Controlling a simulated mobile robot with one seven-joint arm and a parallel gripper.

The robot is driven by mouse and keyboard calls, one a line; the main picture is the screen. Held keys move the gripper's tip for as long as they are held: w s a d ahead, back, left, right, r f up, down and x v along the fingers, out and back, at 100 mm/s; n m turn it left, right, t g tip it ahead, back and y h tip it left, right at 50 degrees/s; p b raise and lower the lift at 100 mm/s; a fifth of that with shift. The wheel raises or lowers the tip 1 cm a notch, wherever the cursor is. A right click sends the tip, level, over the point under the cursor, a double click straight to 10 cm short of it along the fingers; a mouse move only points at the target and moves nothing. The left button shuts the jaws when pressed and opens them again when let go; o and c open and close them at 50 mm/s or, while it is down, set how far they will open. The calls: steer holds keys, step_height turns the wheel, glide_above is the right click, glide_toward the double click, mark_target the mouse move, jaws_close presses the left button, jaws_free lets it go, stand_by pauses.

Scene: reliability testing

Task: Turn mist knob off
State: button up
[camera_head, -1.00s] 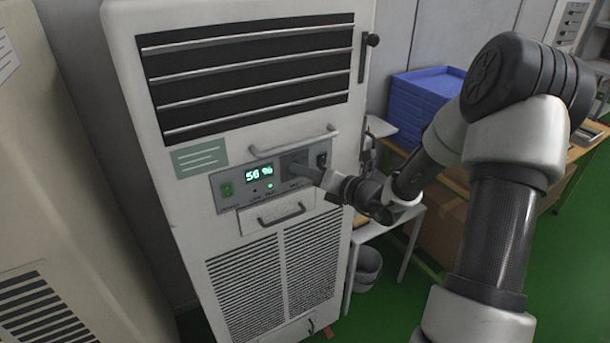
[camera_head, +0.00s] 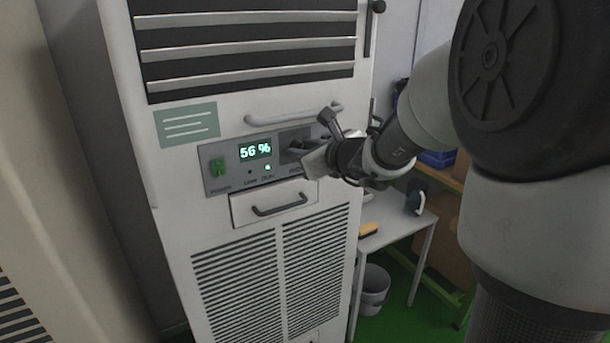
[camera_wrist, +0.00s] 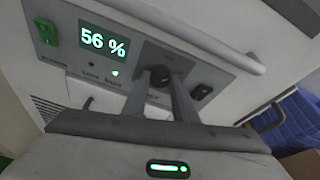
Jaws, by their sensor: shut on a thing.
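A tall white cabinet (camera_head: 170,235) carries a grey control panel (camera_head: 225,180) with a display (camera_head: 255,150) reading 56 %. The dark round mist knob (camera_wrist: 160,75) sits on the panel's right part, between the display and a dark switch (camera_wrist: 202,92). My gripper (camera_wrist: 161,80) has its two fingers on either side of the knob, shut on it. In the head view my gripper (camera_head: 300,148) reaches the panel from the right and largely hides the knob. The knob's exact angle cannot be told.
A green power switch (camera_head: 217,172) is at the panel's left. A bar handle (camera_head: 290,115) runs just above the panel, and a drawer handle (camera_head: 280,206) sits below. A small table (camera_head: 395,235) and a bin (camera_head: 372,288) stand to the right.

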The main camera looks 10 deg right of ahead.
steer(key=shift+s+a+f+n+t+h+b, duration=0.15)
steer(key=shift+n+t+h+b, duration=0.45)
steer(key=shift+n+b, duration=1.55)
steer(key=shift+w+a+r+n+t+h+b, duration=0.2)
steer(key=shift+n+h+b, duration=0.7)
steer(key=shift+b, duration=2.3)
steer(key=shift+d, duration=0.1)
steer(key=o, duration=1)
steer(key=shift+o, duration=0.2)
steer(key=shift+s, duration=0.2)
